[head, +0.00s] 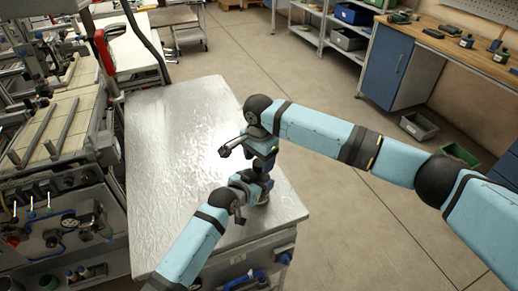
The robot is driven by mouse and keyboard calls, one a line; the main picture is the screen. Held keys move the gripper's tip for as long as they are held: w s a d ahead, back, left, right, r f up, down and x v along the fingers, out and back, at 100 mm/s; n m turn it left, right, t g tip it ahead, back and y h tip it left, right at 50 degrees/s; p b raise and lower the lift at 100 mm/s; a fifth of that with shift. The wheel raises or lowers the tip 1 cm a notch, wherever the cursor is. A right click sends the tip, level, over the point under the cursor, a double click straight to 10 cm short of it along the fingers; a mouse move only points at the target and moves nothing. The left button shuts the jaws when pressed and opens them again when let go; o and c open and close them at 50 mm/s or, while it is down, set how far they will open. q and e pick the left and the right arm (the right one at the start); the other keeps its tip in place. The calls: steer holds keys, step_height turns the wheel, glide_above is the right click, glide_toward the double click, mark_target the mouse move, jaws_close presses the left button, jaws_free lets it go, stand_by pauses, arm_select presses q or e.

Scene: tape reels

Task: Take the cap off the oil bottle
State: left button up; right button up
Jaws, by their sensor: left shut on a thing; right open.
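The oil bottle (264,197) is a small dark shape on the metal table near its right edge, mostly hidden by my grippers. My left gripper (259,184) comes in from the lower left and is shut on the bottle at its side. My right gripper (262,164) points down just above the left gripper, over the bottle's top, and is open. The cap is hidden or too small to make out, so I cannot tell whether the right fingers touch it.
The bare metal table (170,150) is clear to the left of my grippers. A machine bench with rails (50,125) stands along the left. A workbench with a blue cabinet (388,62) and several small bottles stands at the back right. Bins (418,126) lie on the floor.

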steer(key=shift+f, duration=0.4)
steer(key=c, duration=1)
steer(key=n, duration=0.6)
steer(key=shift+n, duration=0.4)
steer(key=o, duration=1)
